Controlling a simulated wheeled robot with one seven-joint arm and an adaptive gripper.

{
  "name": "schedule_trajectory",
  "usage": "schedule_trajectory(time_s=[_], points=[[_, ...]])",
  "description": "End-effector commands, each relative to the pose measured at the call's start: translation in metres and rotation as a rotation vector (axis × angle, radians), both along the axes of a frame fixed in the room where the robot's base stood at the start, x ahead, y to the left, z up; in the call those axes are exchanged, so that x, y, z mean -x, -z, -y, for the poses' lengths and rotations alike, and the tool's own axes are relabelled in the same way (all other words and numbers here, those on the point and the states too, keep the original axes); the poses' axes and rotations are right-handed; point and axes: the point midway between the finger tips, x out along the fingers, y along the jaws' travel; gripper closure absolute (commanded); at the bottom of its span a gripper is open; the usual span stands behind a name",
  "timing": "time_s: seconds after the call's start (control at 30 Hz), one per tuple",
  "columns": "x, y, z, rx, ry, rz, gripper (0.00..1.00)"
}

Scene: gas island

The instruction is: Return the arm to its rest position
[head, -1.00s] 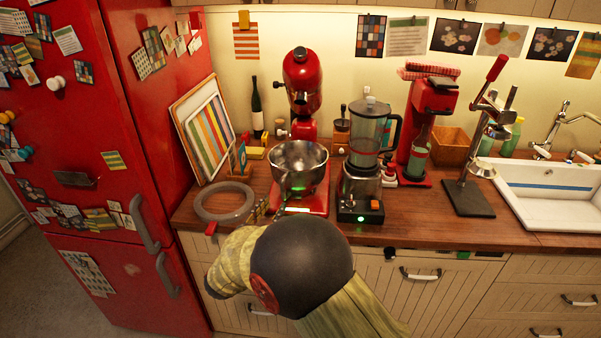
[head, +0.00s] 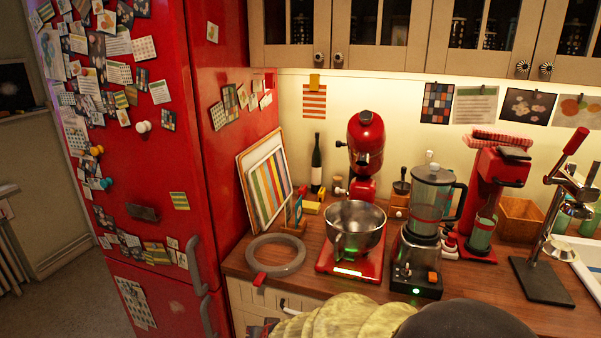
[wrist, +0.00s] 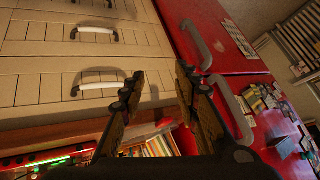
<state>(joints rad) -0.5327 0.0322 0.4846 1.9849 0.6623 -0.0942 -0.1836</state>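My gripper (wrist: 160,78) shows in the wrist view with its two fingers apart and nothing between them. Beyond the fingers are the beige drawer fronts (wrist: 45,60) with pale handles and the red fridge (wrist: 235,45). My arm, in a yellow-green sleeve with a dark rounded joint, crosses the bottom of the head view in front of the counter. The gripper cannot be made out clearly there.
The wooden counter (head: 490,295) holds a red stand mixer with a steel bowl (head: 355,225), a blender (head: 430,205), a grey ring (head: 275,256) and a lever press (head: 550,240). The red fridge (head: 160,80) stands at left. Floor shows at lower left.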

Motion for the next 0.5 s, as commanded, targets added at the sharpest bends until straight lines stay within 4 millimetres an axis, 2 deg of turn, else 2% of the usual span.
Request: schedule_trajectory(time_s=[0.03, 0.17, 0.3, 0.5], points=[[0.020, -0.014, 0.009, -0.001, -0.040, -0.052, 0.68], [0.082, -0.040, 0.045, 0.034, -0.133, -0.201, 0.68], [0.150, -0.073, 0.107, 0.116, -0.177, -0.326, 0.68], [0.229, -0.116, 0.203, 0.244, -0.139, -0.395, 0.68]])
